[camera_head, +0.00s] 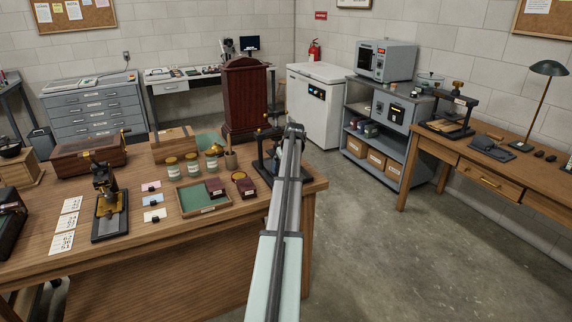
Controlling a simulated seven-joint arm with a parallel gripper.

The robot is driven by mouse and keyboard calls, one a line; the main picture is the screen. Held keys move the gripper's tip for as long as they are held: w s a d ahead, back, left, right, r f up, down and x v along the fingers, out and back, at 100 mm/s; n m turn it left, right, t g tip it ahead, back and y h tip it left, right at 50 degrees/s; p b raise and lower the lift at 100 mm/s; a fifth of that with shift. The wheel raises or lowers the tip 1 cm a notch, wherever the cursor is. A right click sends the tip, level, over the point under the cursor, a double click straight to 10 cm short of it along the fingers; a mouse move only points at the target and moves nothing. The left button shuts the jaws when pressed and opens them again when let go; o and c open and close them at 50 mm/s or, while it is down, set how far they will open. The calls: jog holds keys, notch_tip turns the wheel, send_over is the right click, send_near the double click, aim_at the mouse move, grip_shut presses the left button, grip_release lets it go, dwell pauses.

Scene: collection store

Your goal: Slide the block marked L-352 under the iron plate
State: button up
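A small dark red block (214,187) sits in the right part of a green-lined wooden tray (190,214) on the near wooden desk. A similar dark red piece (246,187) with a pale label stands just right of the tray. The labels are too small to read, so I cannot tell which is L-352. A dark press with a brass-coloured plate (110,204) stands on the desk's left part. Another dark press-like stand (266,160) is at the right end, partly behind my arm. A third press (452,116) is on the right bench. My arm ends near the second; its fingers are not clearly visible.
Jars (171,169), coloured label cards (152,200) and number sheets (66,222) lie around the tray. A tall dark red cabinet (246,95) stands at the desk's back. Open floor (385,245) separates the desk from the right bench (490,180).

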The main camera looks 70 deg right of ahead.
jog(key=shift+c, duration=0.2)
jog(key=c, duration=1.1)
jog(key=shift+w+d, duration=0.1)
